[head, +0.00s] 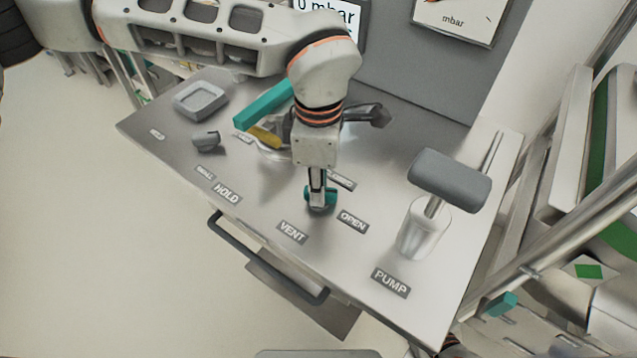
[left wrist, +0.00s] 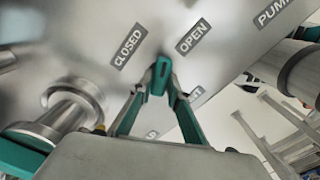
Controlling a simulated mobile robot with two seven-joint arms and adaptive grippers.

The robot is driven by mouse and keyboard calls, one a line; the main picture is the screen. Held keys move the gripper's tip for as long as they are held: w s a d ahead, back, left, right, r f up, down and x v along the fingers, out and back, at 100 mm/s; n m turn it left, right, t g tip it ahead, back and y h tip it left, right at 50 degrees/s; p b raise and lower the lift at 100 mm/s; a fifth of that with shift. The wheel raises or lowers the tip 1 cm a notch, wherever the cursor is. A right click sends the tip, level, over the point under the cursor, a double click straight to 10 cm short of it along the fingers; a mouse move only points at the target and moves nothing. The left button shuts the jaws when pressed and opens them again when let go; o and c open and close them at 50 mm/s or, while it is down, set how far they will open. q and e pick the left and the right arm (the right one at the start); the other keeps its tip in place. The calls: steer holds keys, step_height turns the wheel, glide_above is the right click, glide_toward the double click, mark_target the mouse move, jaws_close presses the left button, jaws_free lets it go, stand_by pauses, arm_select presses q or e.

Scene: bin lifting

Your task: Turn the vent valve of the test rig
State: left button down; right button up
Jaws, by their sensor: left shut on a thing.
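The vent valve (head: 326,197) is a small teal handle on the grey metal bench top, between the CLOSED label (head: 342,180) and the OPEN label (head: 353,221), behind the VENT label (head: 292,232). My left gripper (head: 318,195) points straight down and is shut on the handle. In the left wrist view the teal handle (left wrist: 161,72) sits between the two fingertips, with the CLOSED and OPEN labels beyond it. The fingers hide part of the handle, so its exact angle is unclear.
A pump with a grey T-handle (head: 450,180) stands on the right of the bench (head: 165,135), by the PUMP label. A grey knob (head: 206,140), a square tray (head: 200,100) and a teal-handled part (head: 264,103) lie behind left. A dark rail (head: 265,262) runs along the front edge.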

arm_select(q)
steer(key=m, duration=0.3)
steer(key=shift+r, duration=0.1)
steer(key=shift+m+p, duration=0.3)
steer(key=shift+m, duration=0.9)
steer(key=c, duration=1.9)
jaws_free()
step_height(320, 180, up, 12)
steer(key=shift+f, duration=0.1)
